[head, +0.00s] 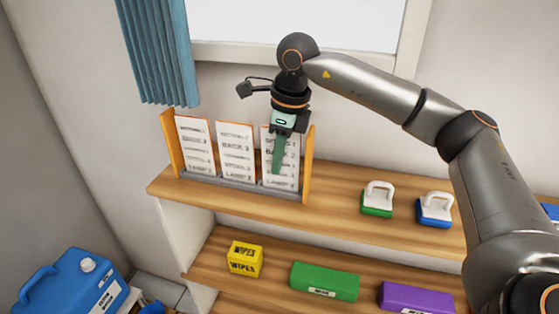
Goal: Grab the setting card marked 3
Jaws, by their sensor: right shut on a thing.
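Three white setting cards with printed lines stand upright in a rack (220,183) with orange end panels on the upper wooden shelf. They are the left card (197,147), the middle card (237,153) and the right card (291,172). The card numbers are too small to read surely. My right gripper (279,165) points down in front of the right card, covers part of it and is shut on it. The card is still within the rack. My left gripper is not in view.
On the upper shelf (335,198), a green-based block (378,197) and a blue-based block (434,208) with white handles stand to the right. A yellow wipes box (245,259), a green box (324,282) and a purple box (416,298) sit below. A blue jug (70,290) stands lower left.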

